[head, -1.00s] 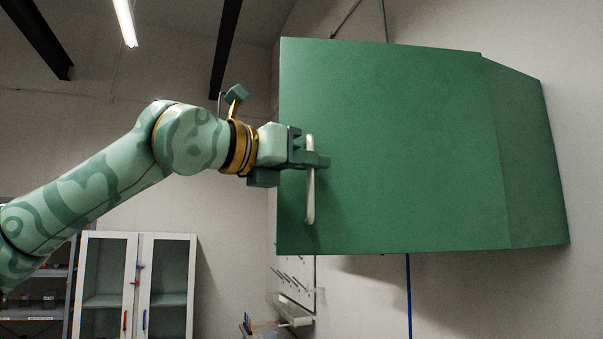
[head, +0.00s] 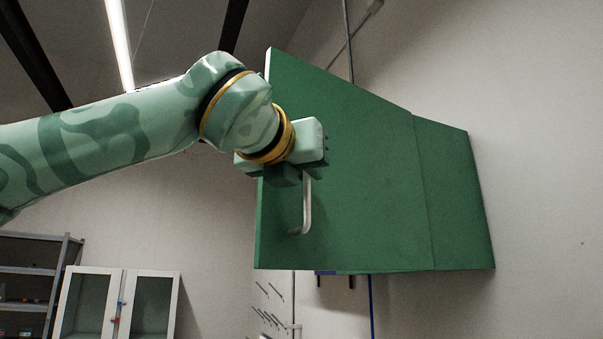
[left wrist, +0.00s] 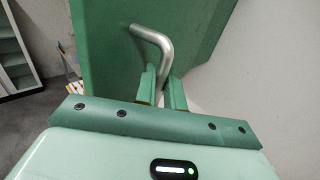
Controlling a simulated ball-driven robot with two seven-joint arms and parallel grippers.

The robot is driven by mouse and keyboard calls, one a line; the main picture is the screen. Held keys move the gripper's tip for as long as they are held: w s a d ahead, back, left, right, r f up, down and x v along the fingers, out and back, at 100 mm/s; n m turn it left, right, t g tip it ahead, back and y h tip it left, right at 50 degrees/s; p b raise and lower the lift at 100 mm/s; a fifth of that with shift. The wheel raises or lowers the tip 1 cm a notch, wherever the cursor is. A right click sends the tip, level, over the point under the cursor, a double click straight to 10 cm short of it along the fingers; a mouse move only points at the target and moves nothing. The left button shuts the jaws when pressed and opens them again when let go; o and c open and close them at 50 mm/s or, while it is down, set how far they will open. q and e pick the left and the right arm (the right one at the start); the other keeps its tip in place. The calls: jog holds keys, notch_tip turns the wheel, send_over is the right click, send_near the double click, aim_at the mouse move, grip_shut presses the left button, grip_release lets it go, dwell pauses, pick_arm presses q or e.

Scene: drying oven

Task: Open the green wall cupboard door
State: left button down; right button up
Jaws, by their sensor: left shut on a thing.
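The green wall cupboard (head: 455,200) hangs on the wall in the head view. Its green door (head: 350,200) faces me at a slant, and the thickness of its left edge shows. I cannot see the cupboard's inside. A pale upright bar handle (head: 307,208) sits near the door's left edge; its lower part and bend show, its upper part is hidden by my gripper. My left gripper (head: 300,176) is shut on the handle. In the left wrist view the metal handle (left wrist: 155,38) runs down between the two fingers (left wrist: 162,92), beside the door (left wrist: 100,45). My right gripper is not in view.
A white glass-fronted cabinet (head: 120,305) and a grey shelf rack (head: 30,270) stand low at the left. Pegs (head: 270,300) stick out from the wall below the cupboard. The space left of the door is open except for my arm.

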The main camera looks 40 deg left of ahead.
pick_arm(q)
jog(key=shift+r, duration=0.1)
jog(key=c, duration=1.6)
grip_release()
jog(key=shift+w, duration=0.2)
jog(key=v, duration=1.6)
jog(key=shift+s+d, duration=0.1)
jog(key=shift+s, duration=0.1)
